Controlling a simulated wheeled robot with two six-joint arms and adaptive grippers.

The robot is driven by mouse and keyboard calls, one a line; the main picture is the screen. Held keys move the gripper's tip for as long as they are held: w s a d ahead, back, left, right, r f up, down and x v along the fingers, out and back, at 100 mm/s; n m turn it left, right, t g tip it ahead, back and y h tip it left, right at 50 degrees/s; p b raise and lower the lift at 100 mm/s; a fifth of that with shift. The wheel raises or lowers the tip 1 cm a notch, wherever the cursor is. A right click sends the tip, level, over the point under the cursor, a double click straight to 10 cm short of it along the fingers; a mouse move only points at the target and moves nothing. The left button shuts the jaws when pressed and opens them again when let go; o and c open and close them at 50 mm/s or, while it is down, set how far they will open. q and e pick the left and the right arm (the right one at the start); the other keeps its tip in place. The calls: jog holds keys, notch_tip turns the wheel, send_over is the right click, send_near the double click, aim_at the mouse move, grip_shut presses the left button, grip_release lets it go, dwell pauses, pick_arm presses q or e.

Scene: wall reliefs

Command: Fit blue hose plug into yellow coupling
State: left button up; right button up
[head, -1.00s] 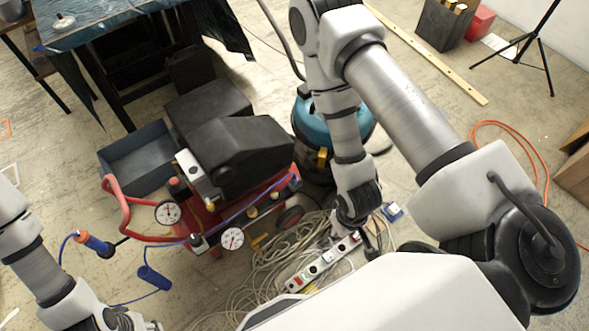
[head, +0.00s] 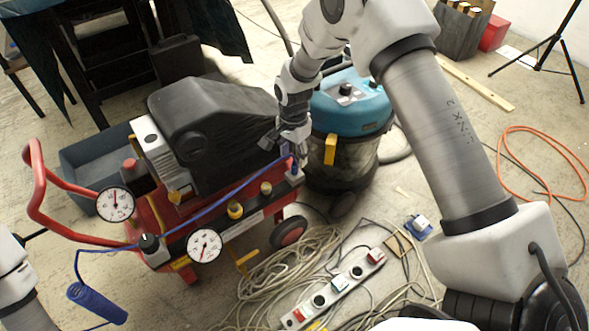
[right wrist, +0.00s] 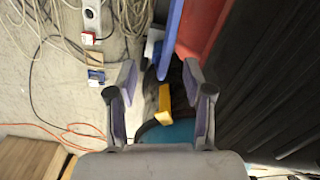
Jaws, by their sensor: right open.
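A blue hose (head: 222,203) runs over the red compressor (head: 255,215) from its regulator towards my right gripper (head: 288,150). The right gripper hangs by the compressor's right end, beside a small blue piece (head: 297,164) that may be the hose plug. In the right wrist view the gripper (right wrist: 158,68) is open, with a long blue piece (right wrist: 172,35) beyond its fingertips; nothing is visibly clamped. Small yellow fittings (head: 235,210) and (head: 266,188) sit on the compressor's front; I cannot tell which is the coupling. My left arm enters at lower left, its gripper out of frame.
A blue vacuum (head: 350,105) with a yellow latch (head: 330,149) stands close right of the gripper. A power strip (head: 335,290) and tangled cables (head: 290,265) lie in front.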

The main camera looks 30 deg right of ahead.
aim_at(295, 165)
notch_tip(295, 165, down, 4)
jog(key=shift+d+f+b, duration=0.1)
jog(key=shift+d+b, duration=0.05)
jog(key=shift+b, duration=0.7)
jog(key=shift+w+f, duration=0.1)
jog(key=shift+f, duration=0.3)
pick_arm(q)
notch_tip(295, 165, down, 3)
jog(key=shift+r, duration=0.1)
pick_arm(e)
jog(key=shift+r, duration=0.1)
grip_shut()
